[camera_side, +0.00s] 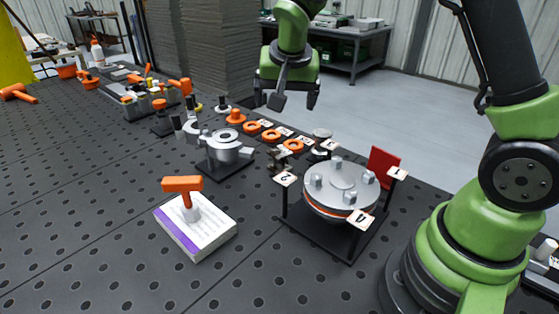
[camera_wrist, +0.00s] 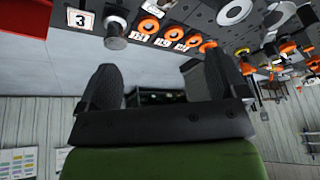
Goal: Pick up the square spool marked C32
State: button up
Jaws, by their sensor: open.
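My gripper (camera_side: 293,98) is open and empty, raised above the far edge of the dark perforated table in the side view. Its two fingers also show apart in the wrist view (camera_wrist: 162,78), with nothing between them. I cannot make out a square spool marked C32 in either view; the small markings are too blurred to read surely. A row of orange rings (camera_side: 271,135) with white tags (camera_side: 285,132) lies on the table below and in front of the gripper. The rings show at the top of the wrist view (camera_wrist: 174,34), beyond the fingers.
A round metal fixture (camera_side: 341,184) with tagged posts stands near my base, with a red plate (camera_side: 383,166) behind it. A smaller metal fixture (camera_side: 224,147) stands left of it. An orange-handled tool (camera_side: 184,190) is on a white-and-purple block (camera_side: 205,232). The front left table is clear.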

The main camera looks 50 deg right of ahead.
aim_at(279, 154)
jog(key=shift+m+g+h, duration=0.4)
jog(key=shift+m+g, duration=0.1)
jog(key=shift+m, duration=0.2)
jog(key=x, duration=0.5)
jog(key=w+a+x, duration=0.1)
jog(key=x, duration=0.9)
jog(key=shift+w+a+f, duration=0.1)
jog(key=shift+w+a, duration=0.1)
jog(key=shift+w, duration=0.2)
jog(key=shift+x, duration=3)
jog(key=shift+s, duration=0.15)
jog(key=c, duration=0.9)
